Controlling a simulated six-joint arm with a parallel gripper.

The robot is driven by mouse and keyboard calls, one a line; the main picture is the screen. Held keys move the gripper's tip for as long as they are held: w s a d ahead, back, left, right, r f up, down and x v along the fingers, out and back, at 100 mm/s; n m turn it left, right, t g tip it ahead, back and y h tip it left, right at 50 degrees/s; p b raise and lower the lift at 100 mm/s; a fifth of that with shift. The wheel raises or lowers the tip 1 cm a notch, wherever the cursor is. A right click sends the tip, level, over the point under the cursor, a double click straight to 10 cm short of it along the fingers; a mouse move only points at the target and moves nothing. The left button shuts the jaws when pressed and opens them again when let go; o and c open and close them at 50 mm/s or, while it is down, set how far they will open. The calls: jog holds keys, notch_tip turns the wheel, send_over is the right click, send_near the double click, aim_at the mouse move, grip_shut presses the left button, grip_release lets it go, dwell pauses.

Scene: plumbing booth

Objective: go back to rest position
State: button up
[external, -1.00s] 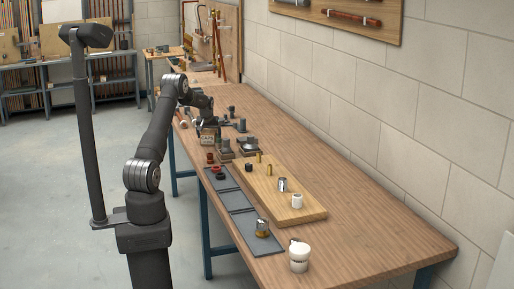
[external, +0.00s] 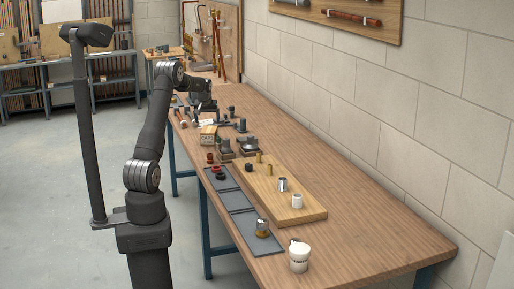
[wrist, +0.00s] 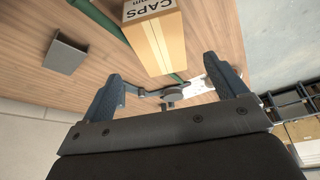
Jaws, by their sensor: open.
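My gripper (external: 207,106) is above the far half of the workbench, past the small cardboard box. In the wrist view my gripper (wrist: 165,84) has its two dark fingers spread wide, with nothing held between them. The cardboard box (external: 208,135) stands on the bench. In the wrist view this box (wrist: 157,36), printed "CAPS", lies beyond the fingertips and apart from them.
The wooden workbench (external: 350,205) runs along a block wall. A light board (external: 300,212) carries brass and metal fittings. Dark trays (external: 245,222) lie along the front edge, and a white tub (external: 299,256) stands at the near end. The right side is clear.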

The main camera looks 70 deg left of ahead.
aim_at(209, 129)
jog(key=shift+f, duration=0.1)
jog(key=x, duration=1.2)
jog(key=shift+f, duration=0.15)
notch_tip(209, 129, up, 3)
jog(key=shift+f, duration=0.1)
jog(key=shift+r, duration=0.7)
jog(key=shift+o, duration=0.4)
